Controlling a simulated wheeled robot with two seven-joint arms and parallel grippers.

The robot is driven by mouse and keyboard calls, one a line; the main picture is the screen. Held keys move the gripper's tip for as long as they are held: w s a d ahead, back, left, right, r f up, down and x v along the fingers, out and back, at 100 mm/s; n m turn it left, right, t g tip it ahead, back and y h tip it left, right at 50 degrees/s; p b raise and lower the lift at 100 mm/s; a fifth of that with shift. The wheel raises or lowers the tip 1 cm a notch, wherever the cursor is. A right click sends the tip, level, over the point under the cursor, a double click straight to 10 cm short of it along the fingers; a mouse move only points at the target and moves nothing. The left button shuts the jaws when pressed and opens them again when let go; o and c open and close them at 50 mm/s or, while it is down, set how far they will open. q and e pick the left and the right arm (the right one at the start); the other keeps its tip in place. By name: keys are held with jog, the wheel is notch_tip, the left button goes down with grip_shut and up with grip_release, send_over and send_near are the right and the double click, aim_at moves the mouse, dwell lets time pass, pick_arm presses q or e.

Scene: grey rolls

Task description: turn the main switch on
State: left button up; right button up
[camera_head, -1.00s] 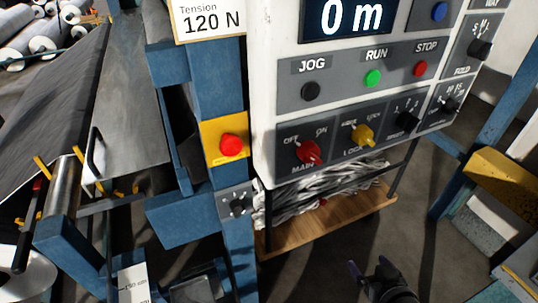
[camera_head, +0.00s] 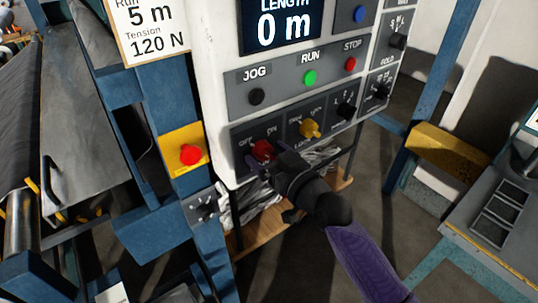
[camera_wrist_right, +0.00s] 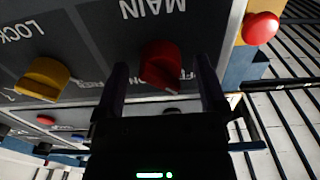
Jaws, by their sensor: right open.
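The main switch is a red knob (camera_head: 262,149) on the lower left panel of the white control box, between the OFF and ON marks. My right gripper (camera_head: 267,157) is in front of it, with its fingertips close around the knob. In the right wrist view, where the panel lettering is upside down, the red knob (camera_wrist_right: 161,62) sits between the two open fingers of my right gripper (camera_wrist_right: 163,70), with space on both sides. The fingers partly hide the OFF and ON marks. I cannot tell clearly which mark the knob points to. My left gripper is not in view.
A yellow knob (camera_head: 309,128) is just right of the main switch. Black, green and red buttons sit above. A red button on a yellow plate (camera_head: 184,150) is on the blue post at left. A wooden shelf (camera_head: 250,231) with grey material is below.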

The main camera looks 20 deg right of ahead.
jog(key=shift+c, duration=1.8)
grip_shut()
jog(key=shift+m+p, duration=0.35)
jog(key=shift+m, duration=0.35)
jog(key=m+p, duration=0.1)
jog(key=m, duration=0.3)
jog(key=m+p, duration=0.1)
jog(key=m, duration=0.1)
jog(key=shift+m, duration=1.4)
jog(key=m, duration=0.2)
jog(key=shift+m+p, duration=0.3)
jog(key=shift+m, duration=0.1)
jog(key=m, duration=0.4)
jog(key=shift+m, duration=0.4)
